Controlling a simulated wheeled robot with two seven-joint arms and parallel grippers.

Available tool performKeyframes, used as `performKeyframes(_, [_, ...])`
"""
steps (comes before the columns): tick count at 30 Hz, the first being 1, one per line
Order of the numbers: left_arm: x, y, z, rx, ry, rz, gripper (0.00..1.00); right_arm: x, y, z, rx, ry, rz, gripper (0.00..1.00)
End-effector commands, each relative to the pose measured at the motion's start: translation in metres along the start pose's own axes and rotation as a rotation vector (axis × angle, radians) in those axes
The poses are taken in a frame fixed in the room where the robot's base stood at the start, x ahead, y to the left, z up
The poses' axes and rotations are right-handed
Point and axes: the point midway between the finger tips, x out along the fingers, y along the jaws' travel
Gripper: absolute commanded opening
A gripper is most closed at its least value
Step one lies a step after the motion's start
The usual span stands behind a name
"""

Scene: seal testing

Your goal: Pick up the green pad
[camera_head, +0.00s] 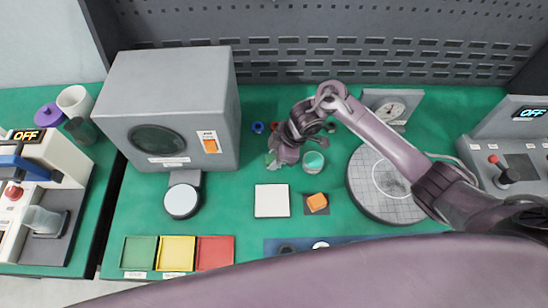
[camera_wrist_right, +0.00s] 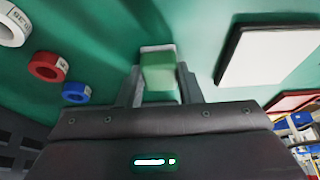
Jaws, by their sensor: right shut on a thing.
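My right gripper (camera_head: 274,160) reaches in from the right and points down at the green table, left of a green-filled cup. In the right wrist view its two fingers (camera_wrist_right: 160,84) are closed on the green pad (camera_wrist_right: 158,72), which sits between them with a pale edge at its far end. In the head view only a small bit of the green pad (camera_head: 270,159) shows at the fingertips. I cannot tell whether the pad touches the table. My left gripper is not in view.
A grey chamber (camera_head: 140,95) stands left of the gripper. A white tile (camera_head: 271,200), an orange pad (camera_head: 317,202) and the cup (camera_head: 313,160) are close by. Blue (camera_wrist_right: 76,92) and red (camera_wrist_right: 48,66) rings lie nearby. A round gridded plate (camera_head: 368,200) is to the right.

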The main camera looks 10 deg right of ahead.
Motion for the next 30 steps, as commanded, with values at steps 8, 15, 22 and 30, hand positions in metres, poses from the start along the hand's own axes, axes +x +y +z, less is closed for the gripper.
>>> performKeyframes(8, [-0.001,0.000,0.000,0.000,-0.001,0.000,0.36,-0.020,0.002,-0.008,-0.003,0.002,0.004,0.10])
performKeyframes(15, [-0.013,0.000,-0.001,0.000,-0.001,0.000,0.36,-0.079,0.003,-0.031,-0.007,-0.002,0.010,0.10])
performKeyframes(22, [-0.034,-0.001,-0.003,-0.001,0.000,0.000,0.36,-0.140,0.002,-0.057,-0.006,-0.004,0.008,0.10])
performKeyframes(30, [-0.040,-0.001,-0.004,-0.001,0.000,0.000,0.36,-0.177,0.001,-0.073,-0.003,-0.001,0.003,0.10])
